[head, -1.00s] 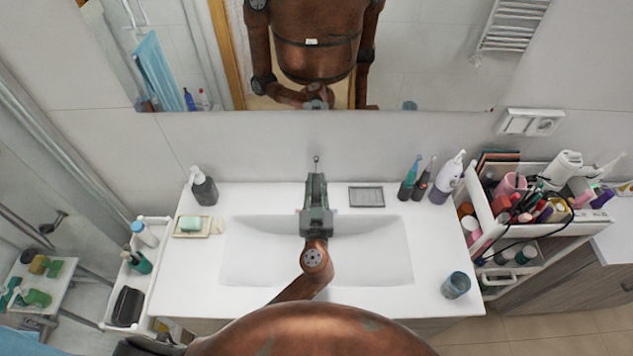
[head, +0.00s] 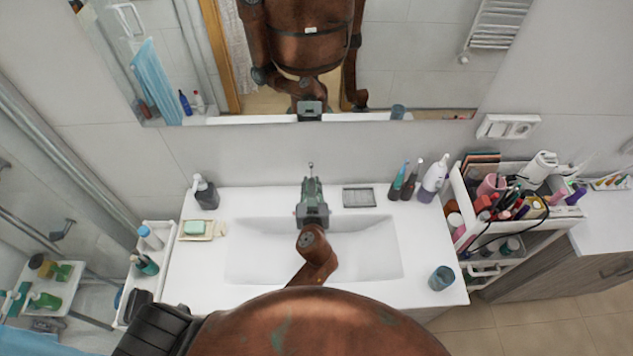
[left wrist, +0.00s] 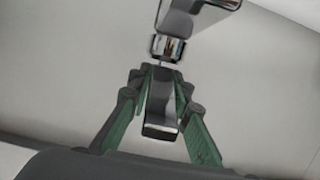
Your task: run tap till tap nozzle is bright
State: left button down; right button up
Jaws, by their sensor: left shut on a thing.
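My left gripper (head: 312,190) is over the back of the white sink (head: 365,255) and hides most of the tap there. A thin rod with a small knob (head: 311,166) sticks up just behind it. In the left wrist view, the green and black fingers of the left gripper (left wrist: 160,82) are closed around a dark, shiny part of the tap (left wrist: 162,112). A chrome ring (left wrist: 168,47) and a larger chrome piece are just beyond the fingertips. I cannot tell which part is the nozzle. No water shows. My right gripper is out of view.
A soap dispenser (head: 205,192) and soap dish (head: 196,230) stand left of the basin. A full cosmetics cart (head: 462,208) stands beside the counter. A mirror hangs behind.

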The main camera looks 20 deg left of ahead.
pick_arm(q)
jog(key=shift+d+r, duration=0.1)
jog(key=shift+r, duration=0.05)
jog(key=c, duration=1.8)
grip_release()
jog(key=shift+o, duration=0.2)
jog(key=v, duration=0.7)
jog(key=shift+s+d, duration=0.25)
jog(key=shift+a, duration=0.1)
jog(key=shift+w+a, duration=0.1)
jog(key=shift+w, duration=0.05)
